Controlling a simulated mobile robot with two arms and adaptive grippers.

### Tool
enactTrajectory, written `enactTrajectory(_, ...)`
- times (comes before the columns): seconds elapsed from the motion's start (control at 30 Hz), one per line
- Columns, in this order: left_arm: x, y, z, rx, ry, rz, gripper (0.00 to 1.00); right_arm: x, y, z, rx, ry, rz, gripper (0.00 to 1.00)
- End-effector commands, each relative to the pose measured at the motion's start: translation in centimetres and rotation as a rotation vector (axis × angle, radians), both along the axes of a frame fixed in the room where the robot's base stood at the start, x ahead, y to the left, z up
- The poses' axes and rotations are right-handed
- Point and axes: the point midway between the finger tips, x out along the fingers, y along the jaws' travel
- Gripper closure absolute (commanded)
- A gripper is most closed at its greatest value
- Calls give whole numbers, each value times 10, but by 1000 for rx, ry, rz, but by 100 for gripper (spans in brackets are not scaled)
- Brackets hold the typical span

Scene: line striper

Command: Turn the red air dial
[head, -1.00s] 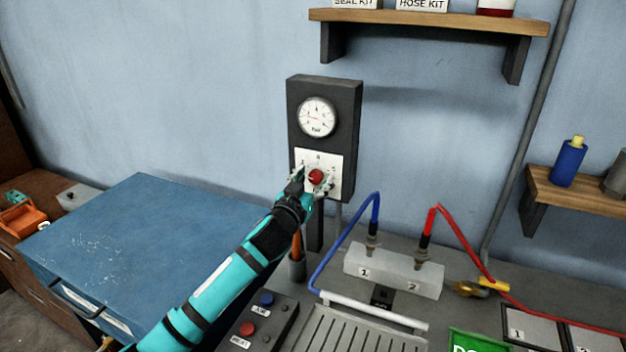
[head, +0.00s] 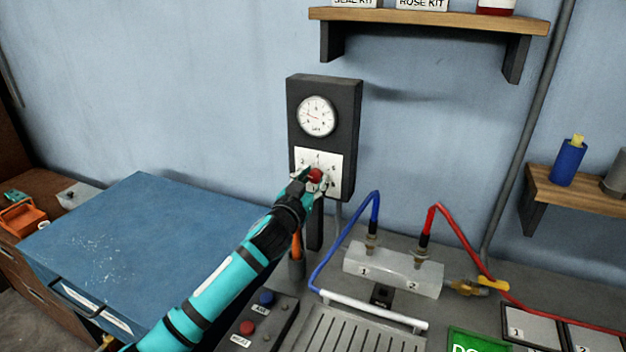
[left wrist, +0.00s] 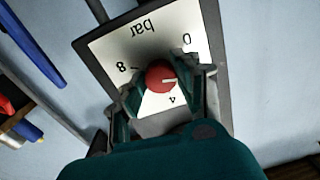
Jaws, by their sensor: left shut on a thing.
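The red air dial (head: 316,175) sits on a white scale plate (head: 333,160) on the lower part of a dark wall panel (head: 348,115). My left gripper (head: 315,179) is shut on the dial, with a finger on either side of it. The left wrist view shows the red dial (left wrist: 160,77) between the two fingers (left wrist: 165,88), with a pale pointer mark and the figures 0, 4, 8 and "bar" around it. A round white gauge (head: 317,117) is above the dial. My right gripper is not in view.
A blue cabinet (head: 140,240) stands at left. On the bench are a grey block (head: 393,270) with blue and red hoses, a box with a red and a blue button (head: 257,318), and a grooved tray (head: 350,332). Shelves hang above and at right.

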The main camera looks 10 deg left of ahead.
Motion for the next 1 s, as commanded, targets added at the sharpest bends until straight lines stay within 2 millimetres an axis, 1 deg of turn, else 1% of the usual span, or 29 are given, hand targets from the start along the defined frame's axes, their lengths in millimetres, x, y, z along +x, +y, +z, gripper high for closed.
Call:
enactTrajectory(0.27, 0, 0, 1, 216, -41, 0, 100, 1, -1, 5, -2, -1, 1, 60)
enactTrajectory(1.0, 0, 0, 1, 910, -178, -2, 100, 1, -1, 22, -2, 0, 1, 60)
